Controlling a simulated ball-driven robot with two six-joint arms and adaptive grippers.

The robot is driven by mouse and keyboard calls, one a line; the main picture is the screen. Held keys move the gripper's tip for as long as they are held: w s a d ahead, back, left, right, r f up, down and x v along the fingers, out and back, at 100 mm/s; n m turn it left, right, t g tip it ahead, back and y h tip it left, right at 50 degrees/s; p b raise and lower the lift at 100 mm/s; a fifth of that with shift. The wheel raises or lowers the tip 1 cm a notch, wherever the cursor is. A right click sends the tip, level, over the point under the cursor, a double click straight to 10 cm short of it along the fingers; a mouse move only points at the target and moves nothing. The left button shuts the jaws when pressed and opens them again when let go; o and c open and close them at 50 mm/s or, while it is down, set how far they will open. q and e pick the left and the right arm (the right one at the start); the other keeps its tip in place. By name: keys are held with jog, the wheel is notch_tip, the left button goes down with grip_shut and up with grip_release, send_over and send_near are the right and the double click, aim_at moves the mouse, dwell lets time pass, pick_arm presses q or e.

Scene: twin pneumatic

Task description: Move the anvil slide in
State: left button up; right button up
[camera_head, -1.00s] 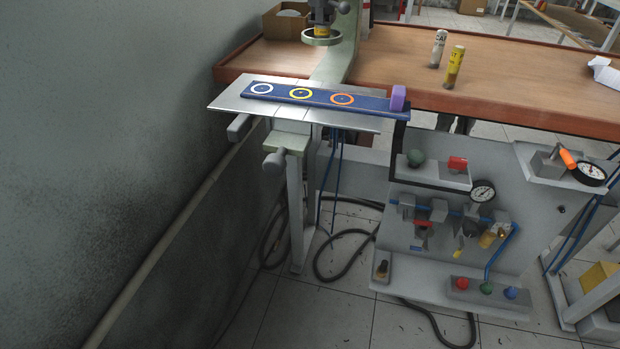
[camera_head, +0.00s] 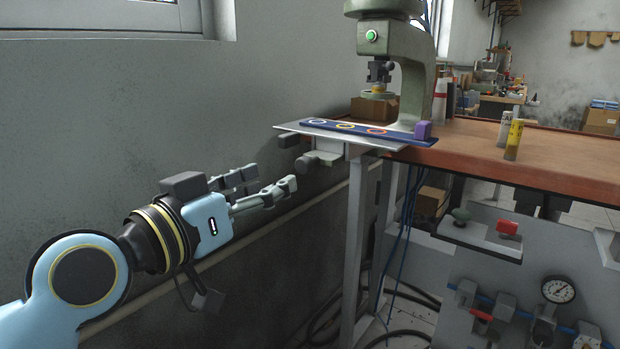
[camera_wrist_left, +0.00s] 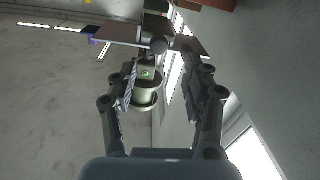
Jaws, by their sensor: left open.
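The anvil slide (camera_head: 345,127) is a dark blue bar with white, yellow and orange rings along it. It lies on a grey metal plate (camera_head: 290,127) at the table's left edge. Its purple end block (camera_head: 422,130) is at the right end, and a purple bit also shows in the left wrist view (camera_wrist_left: 91,41). My left gripper (camera_head: 262,181) is open and empty, below and left of the plate, fingers pointing right toward it. In the left wrist view, both fingers (camera_wrist_left: 160,75) are spread apart. My right gripper is not in view.
A green press (camera_head: 405,60) stands behind the plate. Grey knobs (camera_head: 322,158) stick out under the plate's front. Yellow and white cylinders (camera_head: 514,138) stand on the brown table (camera_head: 560,175). A control panel with a gauge (camera_head: 558,290) is below. The wall is close on the left.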

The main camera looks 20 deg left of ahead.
aim_at(301, 167)
pick_arm(q)
jog(key=x, duration=0.7)
jog(key=shift+w+d, duration=0.2)
jog(key=shift+w, duration=0.15)
jog(key=shift+w+d, duration=0.15)
jog(key=shift+w, duration=0.35)
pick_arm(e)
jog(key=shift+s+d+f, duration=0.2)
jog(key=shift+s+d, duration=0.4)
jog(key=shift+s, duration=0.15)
pick_arm(q)
grip_shut()
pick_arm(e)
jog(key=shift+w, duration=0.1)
